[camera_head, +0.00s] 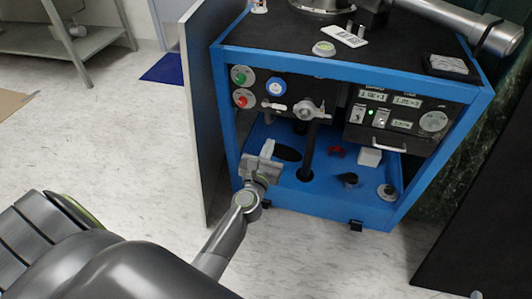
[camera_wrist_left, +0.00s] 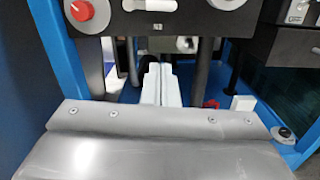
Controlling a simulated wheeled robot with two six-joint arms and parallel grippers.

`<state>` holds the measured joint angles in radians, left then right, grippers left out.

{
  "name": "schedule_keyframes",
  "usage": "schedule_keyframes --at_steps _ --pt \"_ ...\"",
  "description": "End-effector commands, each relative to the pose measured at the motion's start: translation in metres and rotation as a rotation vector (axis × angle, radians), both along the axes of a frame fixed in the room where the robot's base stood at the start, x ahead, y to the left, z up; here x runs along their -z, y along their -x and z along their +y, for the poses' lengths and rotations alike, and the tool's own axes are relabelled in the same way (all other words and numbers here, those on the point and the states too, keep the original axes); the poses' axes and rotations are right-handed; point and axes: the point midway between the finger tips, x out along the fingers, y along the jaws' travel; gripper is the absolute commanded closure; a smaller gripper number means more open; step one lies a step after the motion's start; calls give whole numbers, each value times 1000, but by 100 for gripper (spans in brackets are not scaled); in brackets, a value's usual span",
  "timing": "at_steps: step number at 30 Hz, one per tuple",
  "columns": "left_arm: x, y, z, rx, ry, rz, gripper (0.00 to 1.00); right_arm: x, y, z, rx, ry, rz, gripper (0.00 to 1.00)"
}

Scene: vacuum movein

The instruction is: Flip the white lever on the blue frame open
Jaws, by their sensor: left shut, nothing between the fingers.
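The blue frame (camera_head: 346,70) holds a dark control panel in the head view. A small white lever (camera_head: 273,106) lies roughly level on the panel's left part, left of a grey round fitting (camera_head: 308,111). My left gripper (camera_head: 268,147) is in front of the frame's lower opening, below the lever and apart from it. Its pale fingers are together and empty; they also show in the left wrist view (camera_wrist_left: 155,70). In that view a white piece, probably part of the lever (camera_wrist_left: 138,5), shows at the top edge. My right gripper is out of view.
Green (camera_head: 242,75) and red (camera_head: 244,98) knobs sit on the panel's left. A grey side panel (camera_head: 205,100) stands left of the frame. A dark post (camera_head: 310,150) and small parts, including a white block (camera_head: 370,157), stand in the lower bay.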

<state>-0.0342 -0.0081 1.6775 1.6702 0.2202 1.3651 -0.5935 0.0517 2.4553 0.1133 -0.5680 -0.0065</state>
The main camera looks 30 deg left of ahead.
Motion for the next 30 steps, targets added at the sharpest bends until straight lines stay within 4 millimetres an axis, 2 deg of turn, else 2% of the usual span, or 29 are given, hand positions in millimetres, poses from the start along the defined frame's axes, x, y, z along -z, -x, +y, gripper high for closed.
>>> schedule_keyframes --at_steps 3,7,25,28,30 --pt "2 15 -3 -1 2 0 100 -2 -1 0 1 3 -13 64" --pt "1 22 -5 -1 0 0 100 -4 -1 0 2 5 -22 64" --pt "1 25 -6 1 -7 0 100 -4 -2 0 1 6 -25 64" --pt "-5 29 -6 11 -91 1 100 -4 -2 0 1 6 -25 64" --pt "-13 38 -8 28 -227 5 100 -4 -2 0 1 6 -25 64"
